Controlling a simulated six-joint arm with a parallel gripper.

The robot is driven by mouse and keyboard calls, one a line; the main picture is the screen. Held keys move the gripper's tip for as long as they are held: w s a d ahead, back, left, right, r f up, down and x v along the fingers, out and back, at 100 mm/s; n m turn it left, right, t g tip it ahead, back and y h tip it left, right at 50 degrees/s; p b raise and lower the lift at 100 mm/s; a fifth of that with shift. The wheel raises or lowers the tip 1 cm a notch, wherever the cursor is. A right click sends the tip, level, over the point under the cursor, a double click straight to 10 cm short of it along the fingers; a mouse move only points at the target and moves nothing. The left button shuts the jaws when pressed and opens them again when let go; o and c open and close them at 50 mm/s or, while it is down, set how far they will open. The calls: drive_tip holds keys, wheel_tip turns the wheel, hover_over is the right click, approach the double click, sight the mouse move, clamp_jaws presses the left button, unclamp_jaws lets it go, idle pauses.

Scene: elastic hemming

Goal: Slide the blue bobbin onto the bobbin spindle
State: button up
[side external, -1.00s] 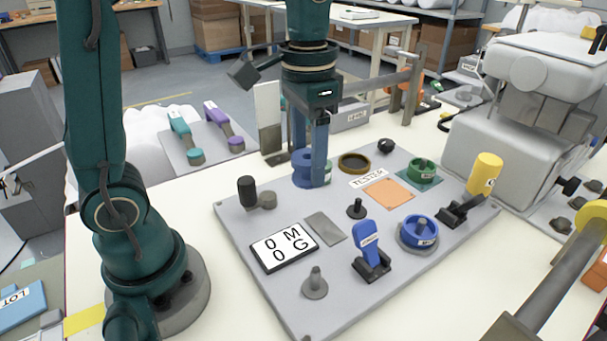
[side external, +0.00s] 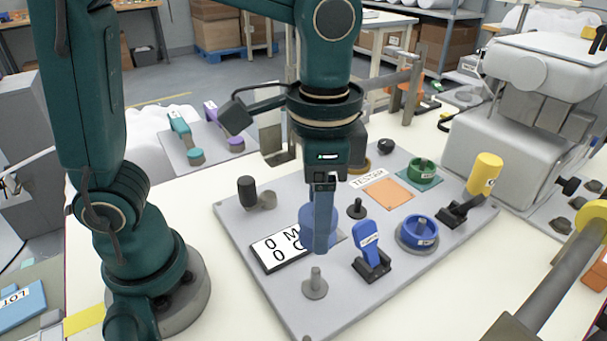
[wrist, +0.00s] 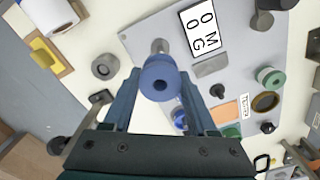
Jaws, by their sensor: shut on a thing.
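The blue bobbin (side external: 305,217) is held between the fingers of my gripper (side external: 321,240), above the grey panel (side external: 350,285). A grey upright post on a round base (side external: 315,284), which looks like the bobbin spindle, stands bare near the panel's front edge. It shows just beyond the bobbin in the wrist view (wrist: 159,46). The bobbin is apart from it, and higher. In the side view a finger hides part of the bobbin.
A short black knob (side external: 357,208) is behind. A black-topped post (side external: 246,190) stands at the back left.

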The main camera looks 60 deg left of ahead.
hover_over(317, 270)
drive_tip(key=shift+f, duration=2.75)
drive_tip(key=shift+a+f, duration=0.1)
drive_tip(key=shift+f, duration=2.75)
idle(0.7)
drive_tip(key=o, duration=1.2)
drive_tip(key=shift+r, duration=0.1)
drive_tip(key=shift+r, duration=2.55)
